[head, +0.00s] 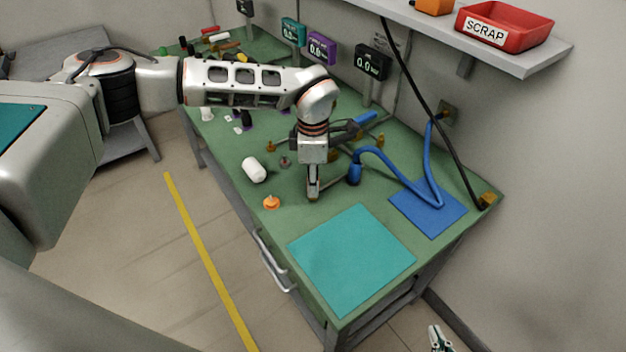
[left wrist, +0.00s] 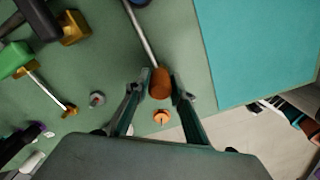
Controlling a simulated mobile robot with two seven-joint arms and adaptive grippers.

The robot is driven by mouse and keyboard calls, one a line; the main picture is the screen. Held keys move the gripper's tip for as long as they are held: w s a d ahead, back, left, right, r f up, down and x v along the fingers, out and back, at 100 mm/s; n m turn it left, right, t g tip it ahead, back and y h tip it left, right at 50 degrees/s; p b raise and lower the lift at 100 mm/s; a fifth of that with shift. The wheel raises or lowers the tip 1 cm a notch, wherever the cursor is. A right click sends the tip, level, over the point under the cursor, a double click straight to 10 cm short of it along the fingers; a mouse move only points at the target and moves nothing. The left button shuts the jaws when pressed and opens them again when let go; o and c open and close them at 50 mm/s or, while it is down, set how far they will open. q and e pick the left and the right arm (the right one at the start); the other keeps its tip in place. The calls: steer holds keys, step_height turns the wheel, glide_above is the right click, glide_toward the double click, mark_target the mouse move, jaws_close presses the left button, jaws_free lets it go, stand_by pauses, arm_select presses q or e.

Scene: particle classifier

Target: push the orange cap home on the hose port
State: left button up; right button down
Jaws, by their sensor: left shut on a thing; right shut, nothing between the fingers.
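The orange cap (head: 271,202) is a small round piece at the bench's left edge, left of my left gripper (head: 313,196). The cap also shows in the left wrist view (left wrist: 161,117), just below the fingertips and apart from them. My left gripper points down and is shut on a brown cylindrical handle (left wrist: 159,83) with a thin metal rod running from it. I cannot tell whether the cap sits on the hose port; no port shows clearly beneath it. My right gripper (head: 438,339) is low at the bottom edge, off the bench, shut and empty.
A white cylinder (head: 254,169) and a small grey piece (head: 285,162) lie near the cap. A blue hose (head: 398,172) curves over a blue mat (head: 429,208). A bare teal mat (head: 351,259) covers the near bench. A shelf with a red SCRAP bin (head: 504,26) overhangs the back.

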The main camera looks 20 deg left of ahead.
arm_select(q)
steer(key=shift+f, duration=0.75)
steer(key=o, duration=1.1)
steer(key=shift+r, duration=0.1)
step_height(320, 180, up, 12)
